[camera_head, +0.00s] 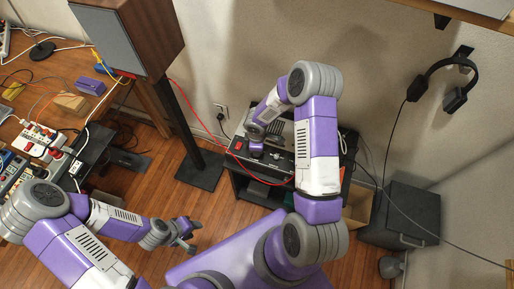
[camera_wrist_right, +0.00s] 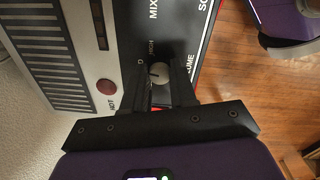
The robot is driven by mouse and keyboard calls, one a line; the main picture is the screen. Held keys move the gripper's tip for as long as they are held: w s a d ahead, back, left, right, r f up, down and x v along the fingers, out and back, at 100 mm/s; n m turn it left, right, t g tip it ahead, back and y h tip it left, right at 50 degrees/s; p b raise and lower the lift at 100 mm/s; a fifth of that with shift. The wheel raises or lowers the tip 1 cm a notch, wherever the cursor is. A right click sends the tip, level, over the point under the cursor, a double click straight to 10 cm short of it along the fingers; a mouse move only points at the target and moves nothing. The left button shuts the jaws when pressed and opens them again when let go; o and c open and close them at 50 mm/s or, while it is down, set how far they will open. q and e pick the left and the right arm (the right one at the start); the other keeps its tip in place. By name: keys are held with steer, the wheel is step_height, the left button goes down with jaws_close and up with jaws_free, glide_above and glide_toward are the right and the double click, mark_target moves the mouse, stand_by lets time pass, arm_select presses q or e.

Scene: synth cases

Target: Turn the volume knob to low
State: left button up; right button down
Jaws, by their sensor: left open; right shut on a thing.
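The volume knob (camera_wrist_right: 159,72) is a small round silver-grey knob on a dark panel with a red edge, in the right wrist view. The word HIGH is printed beside it and part of VOLUME shows to the right. My right gripper (camera_wrist_right: 160,86) is shut on the knob, one black finger on each side. I cannot tell the knob's exact pointer direction. In the head view the audio unit (camera_head: 279,163) stands on a black rack, and my right arm hides part of it. My left gripper (camera_head: 186,240) is open and empty above the wooden floor, away from the unit.
A speaker (camera_head: 115,40) on a black stand is left of the rack. Headphones (camera_head: 440,85) hang on the wall, above a dark cabinet (camera_head: 402,215). Power strips and cables crowd the far left.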

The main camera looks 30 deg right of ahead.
steer(key=n, duration=0.3)
steer(key=shift+r+p, duration=0.1)
steer(key=shift+p, duration=0.3)
steer(key=n+p, duration=0.1)
steer(key=n, duration=0.2)
steer(key=shift+n, duration=0.3)
steer(key=n+p, duration=0.2)
steer(key=n, duration=0.1)
steer(key=shift+w+d, duration=0.1)
steer(key=shift+n+p, duration=0.85)
steer(key=shift+n, duration=1.35)
steer(key=shift+w, duration=0.1)
steer(key=c, duration=0.9)
jaws_free()
